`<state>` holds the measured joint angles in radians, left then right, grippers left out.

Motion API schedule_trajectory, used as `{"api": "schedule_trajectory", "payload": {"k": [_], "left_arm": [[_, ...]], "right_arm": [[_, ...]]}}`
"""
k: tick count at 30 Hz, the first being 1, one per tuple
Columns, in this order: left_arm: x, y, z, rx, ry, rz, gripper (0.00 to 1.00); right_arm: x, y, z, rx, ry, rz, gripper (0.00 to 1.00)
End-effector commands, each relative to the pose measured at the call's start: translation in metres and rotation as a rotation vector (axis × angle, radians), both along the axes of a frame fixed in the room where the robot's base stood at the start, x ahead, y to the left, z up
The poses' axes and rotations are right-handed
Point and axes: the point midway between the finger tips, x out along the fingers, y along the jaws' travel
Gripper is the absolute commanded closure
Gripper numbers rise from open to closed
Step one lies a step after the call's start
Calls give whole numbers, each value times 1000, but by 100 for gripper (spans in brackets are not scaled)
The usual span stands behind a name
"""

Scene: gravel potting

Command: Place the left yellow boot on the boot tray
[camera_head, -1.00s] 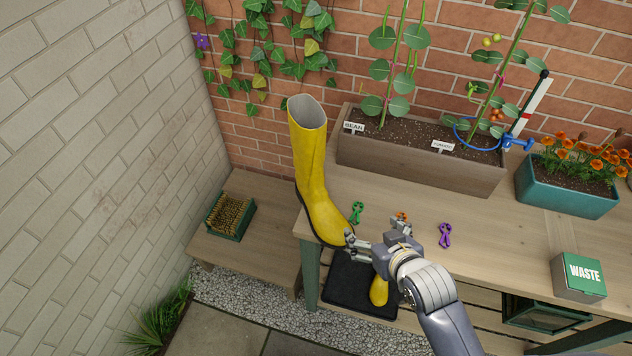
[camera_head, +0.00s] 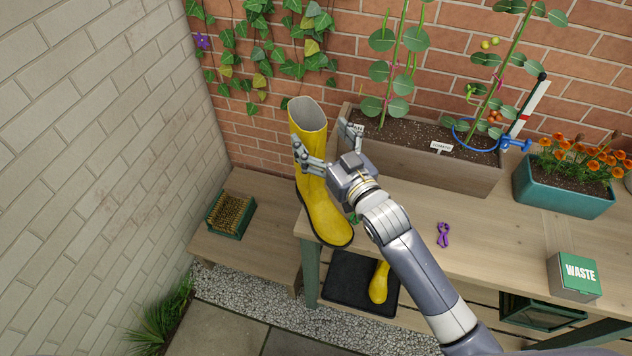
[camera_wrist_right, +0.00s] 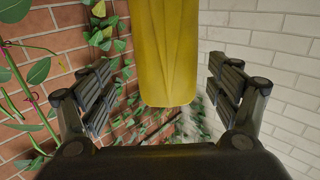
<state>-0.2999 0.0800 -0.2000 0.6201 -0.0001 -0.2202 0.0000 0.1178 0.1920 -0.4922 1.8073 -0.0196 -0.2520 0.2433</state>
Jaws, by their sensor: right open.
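A tall yellow boot (camera_head: 325,215) stands upright at the left end of the wooden bench top. My right gripper (camera_head: 328,140) is open at the boot's shaft, with one finger in front of the shaft and the other to its right. In the right wrist view the yellow shaft (camera_wrist_right: 167,55) shows between the spread fingers (camera_wrist_right: 165,92), apart from both. The black boot tray (camera_head: 340,290) lies low beneath the bench. Another yellow boot (camera_head: 379,283) is on it, partly hidden by the bench top. My left gripper is not in view.
A planter (camera_head: 425,165) with tall plants stands at the back of the bench. A purple clip (camera_head: 443,234), a waste box (camera_head: 574,276) and a teal flower pot (camera_head: 560,192) are to the right. A brush box (camera_head: 231,214) sits on the lower bench at left.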

Motion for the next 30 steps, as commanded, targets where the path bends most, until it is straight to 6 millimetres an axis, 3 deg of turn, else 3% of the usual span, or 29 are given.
{"api": "schedule_trajectory", "payload": {"k": [7, 12, 21, 23, 30], "left_arm": [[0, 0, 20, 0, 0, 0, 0], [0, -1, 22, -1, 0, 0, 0], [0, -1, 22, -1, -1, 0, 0], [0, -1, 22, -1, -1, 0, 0], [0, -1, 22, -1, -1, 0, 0]], "right_arm": [[23, 21, 8, 2, 0, 0, 17], [38, 28, 4, 0, 0, -1, 17], [42, 29, 3, 0, 0, 0, 17], [42, 29, 3, 0, 0, 0, 28], [41, 29, 3, 0, 0, -1, 83]]}}
